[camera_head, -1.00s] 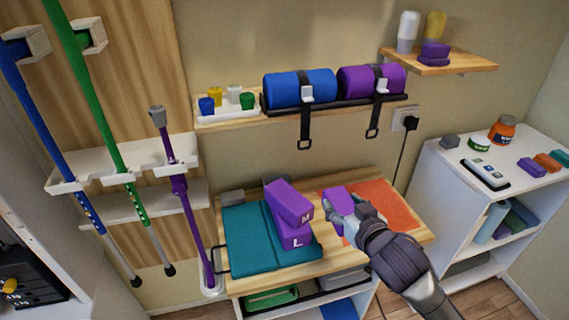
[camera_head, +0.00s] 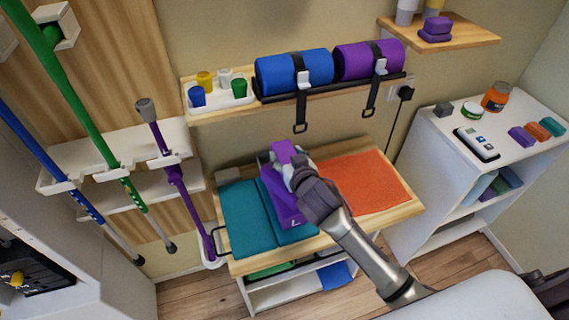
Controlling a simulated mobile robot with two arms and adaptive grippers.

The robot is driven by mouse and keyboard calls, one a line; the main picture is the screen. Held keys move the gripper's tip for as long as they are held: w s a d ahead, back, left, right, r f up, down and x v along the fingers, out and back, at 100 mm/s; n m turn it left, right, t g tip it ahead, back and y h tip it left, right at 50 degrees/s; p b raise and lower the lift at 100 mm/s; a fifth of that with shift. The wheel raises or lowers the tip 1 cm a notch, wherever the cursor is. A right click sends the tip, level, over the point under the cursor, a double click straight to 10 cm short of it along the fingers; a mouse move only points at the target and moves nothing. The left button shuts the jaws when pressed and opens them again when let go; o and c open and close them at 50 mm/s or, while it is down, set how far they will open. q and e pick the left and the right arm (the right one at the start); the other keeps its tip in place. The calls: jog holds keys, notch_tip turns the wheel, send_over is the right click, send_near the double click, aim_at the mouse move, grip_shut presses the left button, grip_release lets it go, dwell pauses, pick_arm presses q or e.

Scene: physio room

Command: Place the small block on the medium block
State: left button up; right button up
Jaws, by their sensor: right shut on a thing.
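My right gripper (camera_head: 291,169) is shut on the small purple block (camera_head: 282,152). The small block is at the far end of the stack, over or against the medium block. I cannot tell whether they touch. The medium purple block (camera_head: 269,182) lies on the large purple block (camera_head: 295,221), marked L. My gripper hides part of the medium block and its letter. The stack is on the teal folded mat (camera_head: 245,215) on the wooden table. My left gripper is not in view.
An orange mat (camera_head: 365,185) lies clear on the table's right half. Above the table, a wall shelf holds a blue roll (camera_head: 292,72) and a purple roll (camera_head: 367,61) with hanging straps. Poles stand at left. A white cabinet (camera_head: 425,170) stands at right.

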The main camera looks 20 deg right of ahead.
jog(key=shift+w+a+f, duration=0.15)
jog(key=shift+a, duration=0.05)
notch_tip(320, 180, down, 3)
jog(key=shift+f+p, duration=0.1)
jog(key=shift+p, duration=0.2)
jog(key=shift+f, duration=0.4)
jog(key=shift+f, duration=0.1)
jog(key=o, duration=1.2)
jog(key=shift+o, duration=0.2)
